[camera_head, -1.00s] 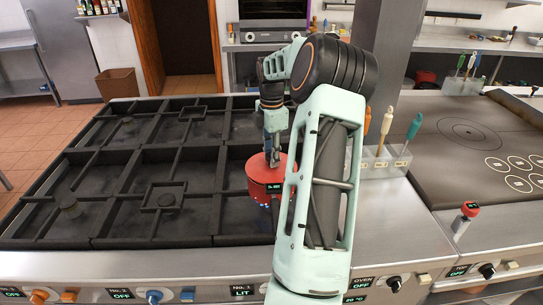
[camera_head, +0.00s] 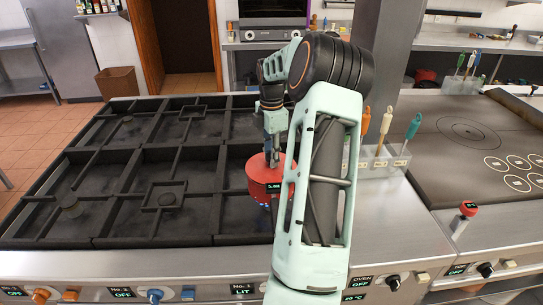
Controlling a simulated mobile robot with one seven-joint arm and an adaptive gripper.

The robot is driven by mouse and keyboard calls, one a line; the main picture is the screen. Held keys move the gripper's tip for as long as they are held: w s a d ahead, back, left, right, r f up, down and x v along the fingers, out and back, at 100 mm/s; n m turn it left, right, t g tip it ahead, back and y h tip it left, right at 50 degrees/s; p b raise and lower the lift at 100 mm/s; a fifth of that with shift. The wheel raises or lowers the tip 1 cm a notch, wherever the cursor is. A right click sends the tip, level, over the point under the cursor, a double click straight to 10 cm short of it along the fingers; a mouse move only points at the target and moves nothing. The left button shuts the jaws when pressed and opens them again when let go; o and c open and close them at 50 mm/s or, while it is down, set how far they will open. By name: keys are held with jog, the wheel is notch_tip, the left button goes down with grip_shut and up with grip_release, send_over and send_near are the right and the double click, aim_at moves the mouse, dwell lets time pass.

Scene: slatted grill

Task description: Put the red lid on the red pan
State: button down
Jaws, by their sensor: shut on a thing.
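The red lid and red pan show as one red round shape on the front right burner of the grill. Its flat red top (camera_head: 262,166) is in view, with a small dark display on its side (camera_head: 273,188). I cannot tell lid from pan at this angle, nor whether a seam lies between them. My gripper (camera_head: 273,161) points down over the middle of the red top and is shut on the lid, probably at its knob. My arm hides the right part of the red shape.
The black slatted grill (camera_head: 150,196) spreads to the left, mostly bare. A clear utensil holder (camera_head: 383,163) stands just right of my arm. Control knobs line the front panel (camera_head: 205,270), where No.1 reads LIT. A flat hotplate (camera_head: 480,150) lies at right.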

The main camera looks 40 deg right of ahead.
jog(key=shift+f, duration=0.35)
dwell(0.4)
jog(key=c, duration=1.5)
grip_release()
jog(key=shift+o, duration=0.2)
notch_tip(320, 180, up, 12)
